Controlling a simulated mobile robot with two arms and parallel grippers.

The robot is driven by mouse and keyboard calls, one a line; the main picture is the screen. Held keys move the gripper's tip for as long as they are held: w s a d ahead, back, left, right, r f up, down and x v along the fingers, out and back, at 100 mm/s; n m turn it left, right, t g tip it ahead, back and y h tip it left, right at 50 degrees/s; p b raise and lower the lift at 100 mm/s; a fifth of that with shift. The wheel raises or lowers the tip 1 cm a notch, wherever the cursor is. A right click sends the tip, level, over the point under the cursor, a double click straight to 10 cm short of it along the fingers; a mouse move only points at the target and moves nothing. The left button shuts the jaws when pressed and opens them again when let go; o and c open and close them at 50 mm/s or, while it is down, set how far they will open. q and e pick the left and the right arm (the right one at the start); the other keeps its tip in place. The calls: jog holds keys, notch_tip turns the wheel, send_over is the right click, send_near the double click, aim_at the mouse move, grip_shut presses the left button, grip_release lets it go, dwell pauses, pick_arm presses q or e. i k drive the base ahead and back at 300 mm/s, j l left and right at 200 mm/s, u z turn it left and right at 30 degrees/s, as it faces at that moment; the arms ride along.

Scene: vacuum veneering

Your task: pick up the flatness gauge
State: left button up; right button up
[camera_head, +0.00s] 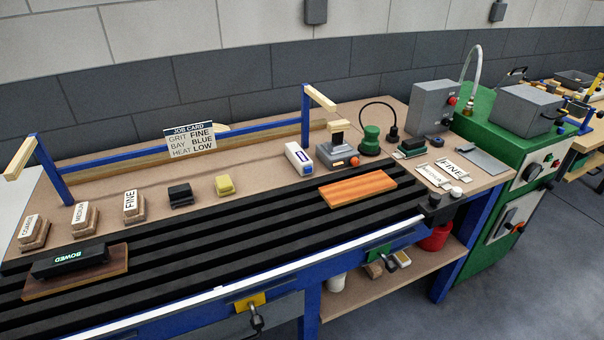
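The flatness gauge seems to be the long black bar (70,260) at the lower left, with "BOWED" in green letters on its face. It rests on a dark brown wooden panel (113,267), which lies over the black slats of the bench bed (200,240). Neither of my grippers shows in this view, and nothing is seen touching the bar.
Sanding blocks (131,207) marked coarse, medium and fine stand behind the bar. A black block (180,196) and a yellow block (224,185) lie to their right. An orange-brown panel (358,189) lies farther right. A blue rail (180,150) with a job card (190,138) runs behind.

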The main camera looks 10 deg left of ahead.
aim_at(40, 269)
jog(key=u, duration=1.9)
jog(key=l, duration=1.05)
jog(key=z, duration=0.05)
